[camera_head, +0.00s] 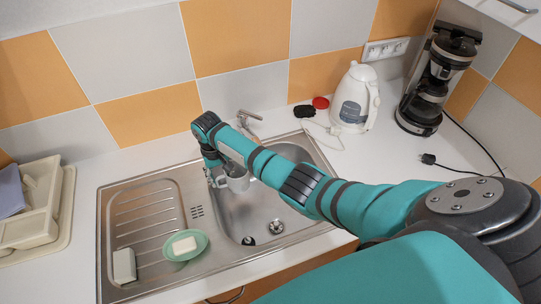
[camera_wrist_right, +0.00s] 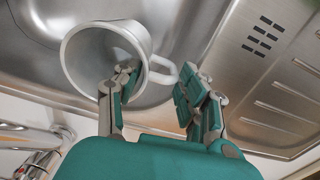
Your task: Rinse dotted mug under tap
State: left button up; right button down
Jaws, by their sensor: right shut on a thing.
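The mug (camera_head: 237,181) is pale grey in the head view and hangs over the sink basin (camera_head: 262,208); no dots can be made out. In the right wrist view the mug (camera_wrist_right: 84,62) has its open mouth toward the camera. My right gripper (camera_head: 217,180) is shut on it. In the wrist view the gripper (camera_wrist_right: 155,88) has one finger inside the rim and the other outside by the handle. The tap (camera_head: 247,118) is behind my right forearm, partly hidden; it also shows in the wrist view (camera_wrist_right: 30,140). No water is visible. My left gripper is not in view.
A green dish (camera_head: 198,250) with a white soap bar (camera_head: 184,245) and a white block (camera_head: 124,265) rest on the drainboard. A beige rack (camera_head: 50,215) stands left. A kettle (camera_head: 358,95) and a coffee maker (camera_head: 430,85) stand back right.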

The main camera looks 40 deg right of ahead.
jog(key=shift+s+d+r+p, duration=0.1)
jog(key=shift+r+p, duration=1.1)
jog(key=shift+r, duration=1.25)
